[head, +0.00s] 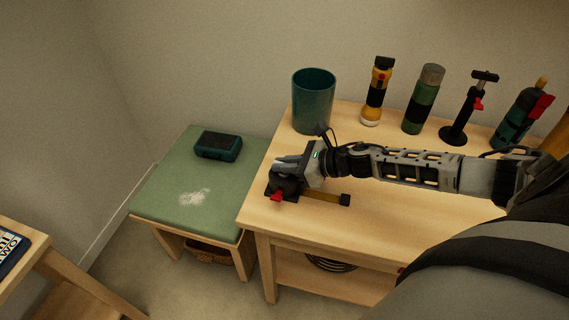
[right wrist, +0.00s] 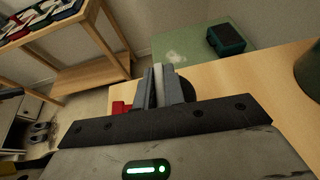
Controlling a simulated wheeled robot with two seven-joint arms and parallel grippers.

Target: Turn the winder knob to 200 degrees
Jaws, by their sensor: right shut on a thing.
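The winder is a low device near the front left corner of the wooden table. It has a dark knob (head: 287,186), a red pointer-like piece (head: 277,196) and a brown bar (head: 325,195) with a black end running to the right. My right gripper (head: 287,165) reaches in from the right and is shut on the knob. In the right wrist view the two grey fingers (right wrist: 164,86) are close together, with the dark knob (right wrist: 186,88) partly hidden behind them and the red piece (right wrist: 121,107) to their left. The knob's angle cannot be read. My left gripper is not in view.
A teal cup (head: 313,102), a yellow flashlight (head: 376,92), a green flask (head: 424,100) and a black stand (head: 470,108) line the table's back. A green-topped stool (head: 165,195) with a dark teal box (head: 218,146) stands left. The table's front is bare.

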